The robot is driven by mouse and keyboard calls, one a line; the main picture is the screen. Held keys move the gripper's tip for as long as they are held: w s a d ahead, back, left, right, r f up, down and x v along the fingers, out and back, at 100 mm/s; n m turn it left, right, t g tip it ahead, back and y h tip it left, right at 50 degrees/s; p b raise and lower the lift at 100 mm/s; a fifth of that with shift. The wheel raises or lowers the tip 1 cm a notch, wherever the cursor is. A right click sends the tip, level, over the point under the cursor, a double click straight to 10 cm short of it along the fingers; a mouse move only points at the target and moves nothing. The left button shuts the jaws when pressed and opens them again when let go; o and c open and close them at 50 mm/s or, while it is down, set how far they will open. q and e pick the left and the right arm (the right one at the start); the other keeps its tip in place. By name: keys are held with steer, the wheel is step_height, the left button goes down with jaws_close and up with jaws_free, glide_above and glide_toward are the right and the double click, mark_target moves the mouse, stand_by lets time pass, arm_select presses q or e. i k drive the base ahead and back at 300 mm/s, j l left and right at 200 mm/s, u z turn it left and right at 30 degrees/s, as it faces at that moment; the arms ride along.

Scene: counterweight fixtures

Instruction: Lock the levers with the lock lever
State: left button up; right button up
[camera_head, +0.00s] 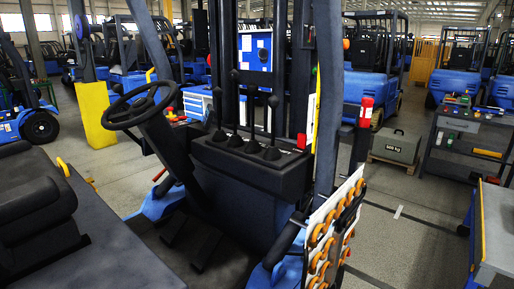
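Several slim black levers with round knobs (273,101) rise from rubber boots on the dark console (250,166) of a forklift cab, in the middle of the head view. They look upright. A small red piece (301,141) stands at the console's right end; I cannot tell whether it is the lock lever. A red handle (160,174) shows low, left of the console. Neither of my grippers can be made out in this view.
The steering wheel (141,106) is left of the levers, and the seat (35,210) is at the lower left. A dark cab pillar (327,90) and a board with orange rings (318,245) stand at the right. A grey weight (396,147) sits on a pallet beyond.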

mark_target(302, 138)
steer(key=u, duration=0.35)
steer(key=i+l+u, duration=0.15)
steer(key=l+u, duration=0.15)
steer(key=i+l+u, duration=0.15)
steer(key=l+u, duration=0.15)
steer(key=i+l+u, duration=0.1)
steer(key=l+u, duration=0.2)
steer(key=i+l+u, duration=0.1)
steer(key=l, duration=0.8)
steer(key=i+l+u, duration=0.1)
steer(key=l, duration=0.8)
steer(key=i+l+u, duration=0.1)
steer(key=l, duration=0.85)
steer(key=k+j+z, duration=0.1)
steer(key=k+j, duration=0.5)
steer(key=i+l+u, duration=0.2)
steer(key=l, duration=0.35)
steer(key=i+l, duration=0.15)
steer(key=i, duration=0.3)
steer(key=z, duration=0.05)
